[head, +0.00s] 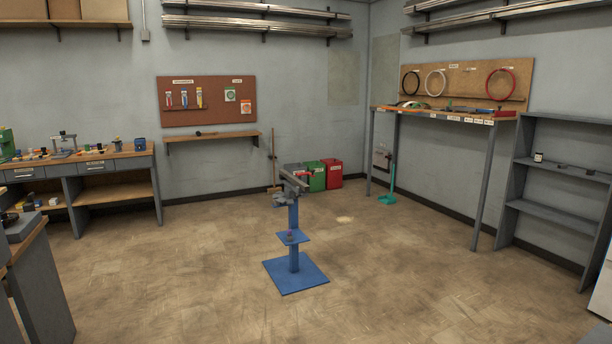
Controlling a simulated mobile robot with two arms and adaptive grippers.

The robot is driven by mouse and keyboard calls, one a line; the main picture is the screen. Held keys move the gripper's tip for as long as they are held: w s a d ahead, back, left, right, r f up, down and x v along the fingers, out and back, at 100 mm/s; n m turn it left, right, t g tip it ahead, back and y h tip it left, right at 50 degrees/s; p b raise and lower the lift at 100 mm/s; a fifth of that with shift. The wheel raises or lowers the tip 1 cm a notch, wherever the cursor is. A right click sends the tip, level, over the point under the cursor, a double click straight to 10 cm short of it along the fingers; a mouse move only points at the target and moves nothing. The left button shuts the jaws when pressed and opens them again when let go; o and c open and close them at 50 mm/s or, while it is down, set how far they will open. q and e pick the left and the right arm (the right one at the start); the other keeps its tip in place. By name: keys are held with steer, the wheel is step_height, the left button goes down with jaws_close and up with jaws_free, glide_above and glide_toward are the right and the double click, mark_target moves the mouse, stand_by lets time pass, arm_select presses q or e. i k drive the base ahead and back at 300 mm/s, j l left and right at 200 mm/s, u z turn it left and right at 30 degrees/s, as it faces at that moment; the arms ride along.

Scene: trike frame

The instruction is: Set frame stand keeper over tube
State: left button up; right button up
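A blue frame stand (294,222) stands upright on the floor near the middle of the view, on a square blue base plate (296,274). A small blue shelf (299,238) sits partway up its post, with a small dark reddish item (290,234) on it. A grey elongated head (293,179) tops the post, with a small red part at its right side. At this distance I cannot tell which part is the keeper, or whether a tube lies in the head. Neither of my grippers is in view.
Wide floor surrounds the stand. A workbench (116,158) is at the left, a dark bench edge (22,228) at the near left. A tall table (445,116) and grey shelves (556,215) are at the right. Bins (332,173) and a broom (274,160) stand behind.

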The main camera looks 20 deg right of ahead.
mark_target(312, 171)
steer(key=i+l+z, duration=0.3)
steer(key=i, duration=0.35)
steer(key=i+l+z, duration=0.3)
steer(key=i, duration=0.4)
steer(key=i+z, duration=0.3)
steer(key=i, duration=2.65)
